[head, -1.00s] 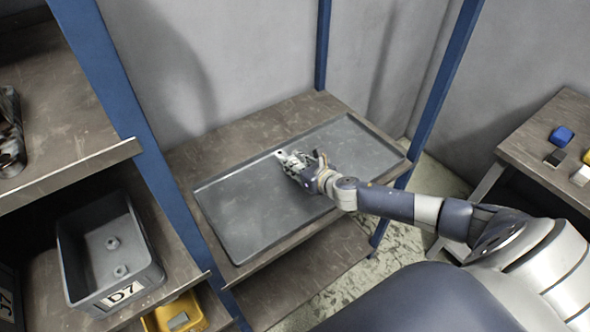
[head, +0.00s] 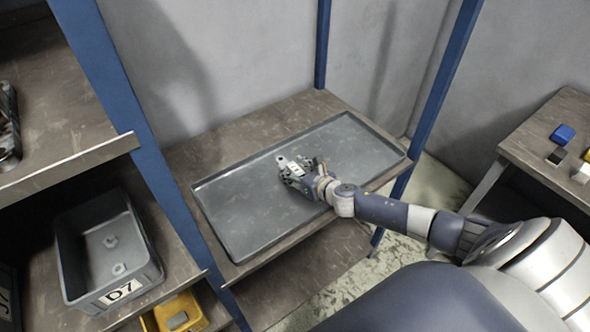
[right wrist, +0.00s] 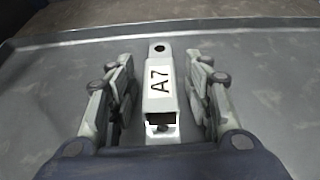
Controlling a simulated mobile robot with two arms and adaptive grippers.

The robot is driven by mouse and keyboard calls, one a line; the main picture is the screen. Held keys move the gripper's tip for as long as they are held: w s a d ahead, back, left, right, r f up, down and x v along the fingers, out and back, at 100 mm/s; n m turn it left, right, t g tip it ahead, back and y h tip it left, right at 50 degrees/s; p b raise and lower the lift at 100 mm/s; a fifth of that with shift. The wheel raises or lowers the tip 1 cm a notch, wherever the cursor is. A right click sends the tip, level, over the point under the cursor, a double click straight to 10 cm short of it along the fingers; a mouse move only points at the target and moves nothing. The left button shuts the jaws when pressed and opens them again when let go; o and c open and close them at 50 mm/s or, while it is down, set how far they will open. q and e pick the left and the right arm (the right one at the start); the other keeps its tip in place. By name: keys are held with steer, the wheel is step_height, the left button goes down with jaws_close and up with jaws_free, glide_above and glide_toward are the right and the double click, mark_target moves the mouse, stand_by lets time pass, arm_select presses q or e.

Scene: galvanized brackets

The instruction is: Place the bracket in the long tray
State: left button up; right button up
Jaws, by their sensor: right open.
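The grey metal long tray (head: 229,232) lies on a shelf in the middle of the head view. The bracket (right wrist: 160,92) is a pale galvanized piece with an A7 label, a round hole at its far end and a hollow near end. It shows small in the head view (head: 282,160), over the tray's floor. My right gripper (right wrist: 162,85) is open, with one finger on each side of the bracket and a gap on both sides. In the head view my right gripper (head: 292,167) is low over the tray's middle. My left gripper is not in view.
A grey bin labelled D7 (head: 150,278) with small round parts stands on the left shelf, above a yellow bin (head: 190,304). Blue posts (head: 444,92) flank the tray's shelf. A table at right holds a blue block (head: 562,134) and other small blocks. Most of the tray is bare.

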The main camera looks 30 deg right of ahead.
steer(key=shift+r, duration=0.2)
steer(key=shift+s, duration=0.4)
steer(key=v, duration=1.1)
steer(key=shift+b, duration=0.3)
